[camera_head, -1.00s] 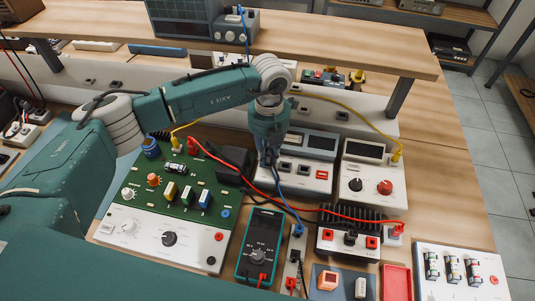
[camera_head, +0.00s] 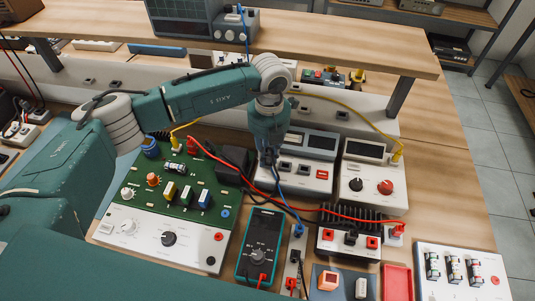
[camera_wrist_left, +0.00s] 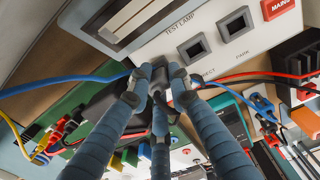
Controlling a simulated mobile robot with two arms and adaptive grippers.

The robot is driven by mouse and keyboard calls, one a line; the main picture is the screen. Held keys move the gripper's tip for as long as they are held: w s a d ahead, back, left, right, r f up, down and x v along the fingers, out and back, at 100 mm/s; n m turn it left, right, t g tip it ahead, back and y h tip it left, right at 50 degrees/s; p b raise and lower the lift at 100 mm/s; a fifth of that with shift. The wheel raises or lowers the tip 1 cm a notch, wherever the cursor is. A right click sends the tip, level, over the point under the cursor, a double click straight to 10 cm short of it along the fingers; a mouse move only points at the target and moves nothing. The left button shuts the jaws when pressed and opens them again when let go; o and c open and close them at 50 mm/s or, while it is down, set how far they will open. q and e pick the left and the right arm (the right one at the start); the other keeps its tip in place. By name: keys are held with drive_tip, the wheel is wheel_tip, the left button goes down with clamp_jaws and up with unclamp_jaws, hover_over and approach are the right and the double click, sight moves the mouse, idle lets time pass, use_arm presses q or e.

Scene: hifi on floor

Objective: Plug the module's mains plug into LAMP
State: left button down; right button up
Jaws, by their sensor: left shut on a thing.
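My left gripper (camera_wrist_left: 160,82) has its blue fingers closed around a small dark plug (camera_wrist_left: 157,76), mostly hidden between the fingertips. In the head view the left gripper (camera_head: 268,160) points down at the front left of the white test unit (camera_head: 300,184). In the wrist view the unit's panel shows TEST LAMP lettering, a dark square socket (camera_wrist_left: 193,49) below it, and another socket (camera_wrist_left: 235,21) above the word PARK. The held plug is left of and below these sockets. Contact with the panel cannot be told. My right gripper is not in view.
A red MAINS switch (camera_head: 322,174) is on the unit's right. Left are a green circuit board (camera_head: 180,190) and a black box (camera_head: 236,165). A teal multimeter (camera_head: 262,240) and black finned heatsink (camera_head: 350,220) stand in front. Red, blue and yellow leads cross nearby.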

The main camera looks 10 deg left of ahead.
use_arm(q)
drive_tip(key=c, duration=1.5)
unclamp_jaws()
drive_tip(key=shift+w+d+r+p, duration=0.1)
drive_tip(key=shift+r+p, duration=0.5)
drive_tip(key=shift+r, duration=3.65)
drive_tip(key=shift+d+r+p, duration=0.1)
drive_tip(key=shift+r+p, duration=0.5)
drive_tip(key=shift+r, duration=3.65)
